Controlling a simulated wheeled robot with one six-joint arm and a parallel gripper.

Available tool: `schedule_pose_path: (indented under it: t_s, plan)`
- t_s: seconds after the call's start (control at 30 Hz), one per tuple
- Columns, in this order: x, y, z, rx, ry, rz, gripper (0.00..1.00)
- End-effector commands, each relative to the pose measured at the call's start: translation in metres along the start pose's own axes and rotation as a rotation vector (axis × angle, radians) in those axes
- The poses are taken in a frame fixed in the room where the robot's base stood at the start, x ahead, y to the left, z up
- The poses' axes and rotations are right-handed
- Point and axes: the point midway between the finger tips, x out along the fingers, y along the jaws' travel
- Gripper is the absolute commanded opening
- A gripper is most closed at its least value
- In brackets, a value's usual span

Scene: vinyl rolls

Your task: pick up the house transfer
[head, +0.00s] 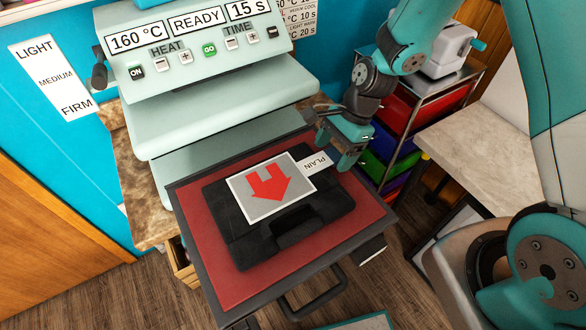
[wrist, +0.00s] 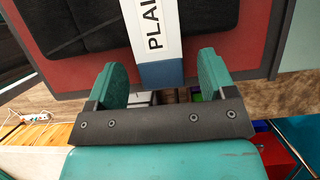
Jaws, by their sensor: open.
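In the wrist view the tab (wrist: 152,28) runs down to a blue end (wrist: 161,74) between my fingers. My gripper (head: 343,152) is open at the tab's outer end, with a finger on each side and space beside both. The wrist view does not show the printed part of the sheet.
The black item lies on the red pad (head: 215,285) of a pulled-out press tray with a dark rim. The pale green heat press (head: 220,105) stands behind it. A rack with coloured drawers (head: 400,125) is at right, near my arm.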

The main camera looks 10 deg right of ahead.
Motion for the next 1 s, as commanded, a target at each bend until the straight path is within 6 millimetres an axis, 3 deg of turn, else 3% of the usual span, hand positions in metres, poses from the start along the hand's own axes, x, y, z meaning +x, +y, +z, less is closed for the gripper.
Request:
schedule_pose_path:
  t_s: [0.23, 0.47, 0.8, 1.0]
  plan:
    - [0.002, 0.000, 0.000, -0.001, 0.000, -0.001, 0.74]
    - [0.002, 0.000, 0.000, -0.001, 0.000, -0.001, 0.24]
    - [-0.001, -0.001, 0.001, -0.001, 0.000, -0.002, 0.24]
    - [-0.018, -0.001, 0.008, -0.004, 0.000, -0.005, 0.24]
